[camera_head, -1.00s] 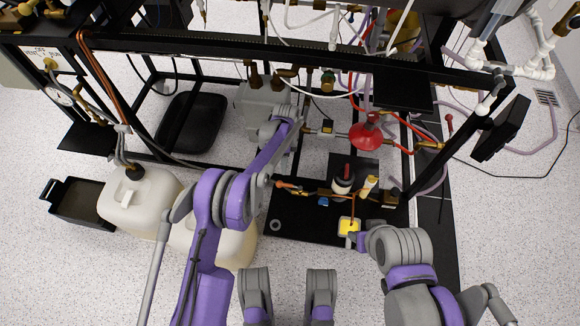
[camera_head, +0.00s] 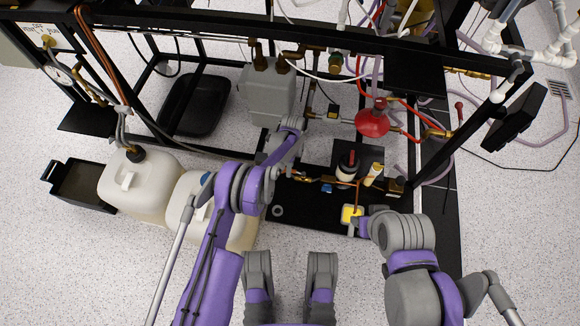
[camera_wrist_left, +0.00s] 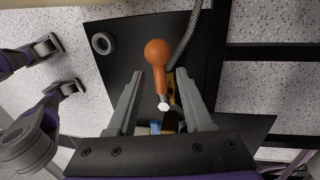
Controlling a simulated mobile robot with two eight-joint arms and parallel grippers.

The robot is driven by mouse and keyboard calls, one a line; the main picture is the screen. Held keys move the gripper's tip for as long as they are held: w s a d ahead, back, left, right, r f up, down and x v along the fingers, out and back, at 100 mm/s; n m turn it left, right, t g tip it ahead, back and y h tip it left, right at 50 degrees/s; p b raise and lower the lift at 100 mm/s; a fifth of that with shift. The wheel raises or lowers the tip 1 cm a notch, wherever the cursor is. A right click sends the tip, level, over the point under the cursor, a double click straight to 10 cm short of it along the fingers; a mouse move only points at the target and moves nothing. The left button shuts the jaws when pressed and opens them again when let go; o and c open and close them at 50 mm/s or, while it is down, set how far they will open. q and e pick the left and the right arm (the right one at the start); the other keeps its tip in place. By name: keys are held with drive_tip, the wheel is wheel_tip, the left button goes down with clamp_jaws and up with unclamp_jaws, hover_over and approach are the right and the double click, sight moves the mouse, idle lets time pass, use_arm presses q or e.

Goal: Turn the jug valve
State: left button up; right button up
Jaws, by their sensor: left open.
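A valve handle with an orange knob (camera_wrist_left: 158,54) stands between the fingers of my left gripper (camera_wrist_left: 159,76) in the left wrist view. The fingers are open, one on each side of the handle, with a gap visible on both sides. In the head view the handle (camera_head: 300,179) shows small beside my left wrist, and the left fingers are mostly hidden by the arm. Two white jugs stand on the floor at left, one (camera_head: 140,192) clear and one (camera_head: 185,212) partly behind my left arm. My right arm ends near the yellow-topped item; its fingers are not clear.
A black base plate (camera_head: 315,222) lies under the valve, with a yellow-topped item (camera_head: 351,214) at its front. A red funnel-like part (camera_head: 372,121), a grey container (camera_head: 268,95) and black frame bars surround the valve. A black tray (camera_head: 85,185) sits far left.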

use_arm(q)
drive_tip(key=shift+c, duration=0.3)
clamp_jaws()
idle(1.2)
